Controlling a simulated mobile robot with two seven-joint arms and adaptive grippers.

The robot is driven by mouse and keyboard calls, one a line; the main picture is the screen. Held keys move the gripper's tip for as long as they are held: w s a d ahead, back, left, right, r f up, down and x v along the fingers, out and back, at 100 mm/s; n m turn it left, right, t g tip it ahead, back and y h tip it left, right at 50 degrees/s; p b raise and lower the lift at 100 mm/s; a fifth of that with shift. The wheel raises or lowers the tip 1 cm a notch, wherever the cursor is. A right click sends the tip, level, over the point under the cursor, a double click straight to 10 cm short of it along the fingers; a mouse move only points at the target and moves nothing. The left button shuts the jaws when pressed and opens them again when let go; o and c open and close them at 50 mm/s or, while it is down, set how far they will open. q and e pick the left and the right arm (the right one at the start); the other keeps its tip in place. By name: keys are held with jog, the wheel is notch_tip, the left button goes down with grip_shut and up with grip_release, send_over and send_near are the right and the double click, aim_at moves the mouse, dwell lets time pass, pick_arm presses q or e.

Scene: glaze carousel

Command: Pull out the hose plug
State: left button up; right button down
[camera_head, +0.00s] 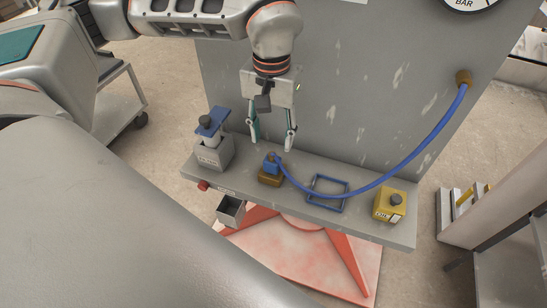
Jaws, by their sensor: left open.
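The blue hose (400,158) runs from a brass fitting (463,78) on the grey panel in a sagging curve to the shelf. Its near end is a blue plug (271,165), which sits on a brown-brass socket block (270,179) on the shelf. How deep the plug sits is hidden. My left gripper (271,145) points down just above and behind the plug, with its two fingers apart and nothing between them. I cannot tell any contact between fingers and plug. My right gripper is not in view.
A small open grey bin (231,210) hangs at the front edge, near a red button (203,185).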

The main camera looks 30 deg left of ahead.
aim_at(272, 154)
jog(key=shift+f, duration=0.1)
pick_arm(q)
jog(key=shift+f+b, duration=0.7)
jog(key=shift+f, duration=0.2)
notch_tip(272, 154, down, 3)
jog(key=shift+f+b, duration=0.2)
jog(key=shift+b, duration=1.05)
notch_tip(272, 154, down, 3)
jog(key=shift+f+b, duration=0.15)
jog(key=shift+b, duration=0.4)
jog(key=shift+f, duration=0.25)
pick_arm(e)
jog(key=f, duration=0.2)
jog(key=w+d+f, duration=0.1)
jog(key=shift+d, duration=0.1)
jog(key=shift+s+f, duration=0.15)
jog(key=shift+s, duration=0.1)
pick_arm(q)
jog(key=shift+p, duration=0.4)
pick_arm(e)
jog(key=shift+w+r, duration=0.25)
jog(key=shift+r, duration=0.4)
pick_arm(q)
jog(key=shift+c, duration=0.3)
